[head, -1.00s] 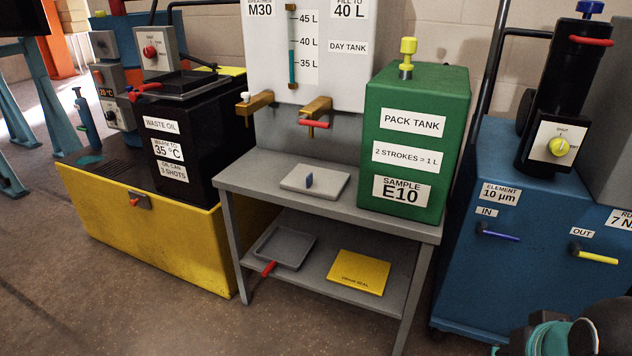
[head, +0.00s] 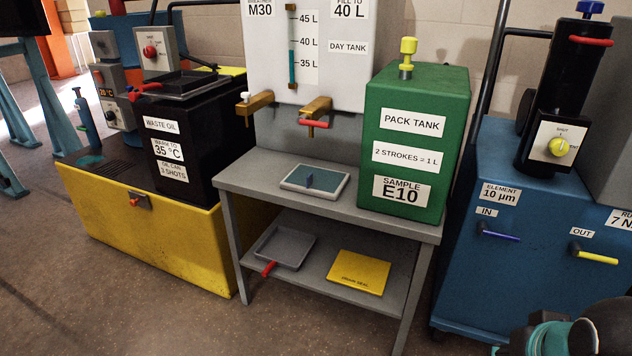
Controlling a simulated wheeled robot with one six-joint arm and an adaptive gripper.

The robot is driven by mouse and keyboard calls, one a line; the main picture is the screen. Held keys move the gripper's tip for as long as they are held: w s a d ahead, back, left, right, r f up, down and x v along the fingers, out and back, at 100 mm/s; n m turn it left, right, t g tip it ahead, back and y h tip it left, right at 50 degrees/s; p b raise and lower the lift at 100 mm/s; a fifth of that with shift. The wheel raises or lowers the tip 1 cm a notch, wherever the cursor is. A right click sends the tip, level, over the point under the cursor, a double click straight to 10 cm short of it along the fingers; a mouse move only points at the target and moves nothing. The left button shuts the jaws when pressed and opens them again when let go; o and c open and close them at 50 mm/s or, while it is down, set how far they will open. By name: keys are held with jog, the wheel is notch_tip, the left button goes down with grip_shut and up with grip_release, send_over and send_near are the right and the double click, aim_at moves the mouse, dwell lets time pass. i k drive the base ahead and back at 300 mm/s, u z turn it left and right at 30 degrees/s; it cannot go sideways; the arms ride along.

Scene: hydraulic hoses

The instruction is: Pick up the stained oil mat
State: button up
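A flat mat or pad (head: 328,189) with a light rim lies on the grey bench top, below the brass taps of the day tank. Its upper face is mostly teal, like the fluid in the tank's sight gauge (head: 292,65). A small dark blue tab (head: 309,181) stands up at its middle. No label on it is readable. My gripper's fingers are not in view. Only part of my arm shows at the bottom right corner, well away from the mat.
A green pack tank (head: 415,100) stands right of the mat. The lower shelf holds a grey tray (head: 284,248) with a red handle and a yellow plate (head: 358,272). A black waste oil tank (head: 195,125) stands left, a blue filter unit (head: 520,210) right. Floor in front is clear.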

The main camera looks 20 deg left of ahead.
aim_at(316, 175)
jog(key=u, duration=2.65)
jog(key=i, duration=3)
jog(key=z, duration=2.95)
